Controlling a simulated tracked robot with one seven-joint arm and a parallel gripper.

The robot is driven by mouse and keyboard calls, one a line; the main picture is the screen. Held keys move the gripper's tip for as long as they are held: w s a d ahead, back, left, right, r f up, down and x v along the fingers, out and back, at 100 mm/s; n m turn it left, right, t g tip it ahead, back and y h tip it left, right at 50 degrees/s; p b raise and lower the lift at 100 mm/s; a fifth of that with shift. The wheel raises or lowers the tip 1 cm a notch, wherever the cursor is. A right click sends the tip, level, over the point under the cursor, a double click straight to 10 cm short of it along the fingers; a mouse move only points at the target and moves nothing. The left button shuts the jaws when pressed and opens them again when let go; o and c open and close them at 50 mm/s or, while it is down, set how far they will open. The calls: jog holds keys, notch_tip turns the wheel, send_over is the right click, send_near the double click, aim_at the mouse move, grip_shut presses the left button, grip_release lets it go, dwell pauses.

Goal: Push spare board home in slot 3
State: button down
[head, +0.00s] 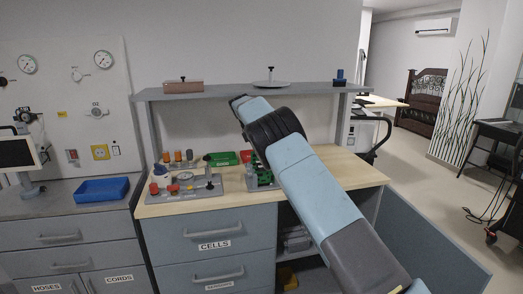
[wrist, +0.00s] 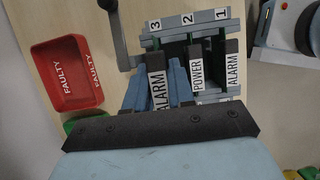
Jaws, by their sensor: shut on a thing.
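In the wrist view, a grey rack (wrist: 172,40) carries slot labels 3, 2 and 1 from left to right. My gripper (wrist: 156,88) is shut on a dark-fronted board marked ALARM (wrist: 157,62), with one blue finger on each side. This board is in line with the slot 3 label; how deep it sits is hard to tell. A POWER board (wrist: 195,70) is below label 2, and another ALARM board (wrist: 232,68) is below label 1. In the head view, the rack (head: 262,177) is partly hidden by my arm, with green parts showing.
A red FAULTY bin (wrist: 68,76) lies left of the rack, with a green bin (head: 222,158) near it. A dark lever (wrist: 115,35) stands at the rack's left. A panel with knobs (head: 184,188) is on the bench, below a grey shelf (head: 225,91).

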jog(key=shift+f, duration=2.45)
dwell(2.1)
jog(key=c, duration=0.9)
grip_release()
jog(key=shift+r, duration=3.55)
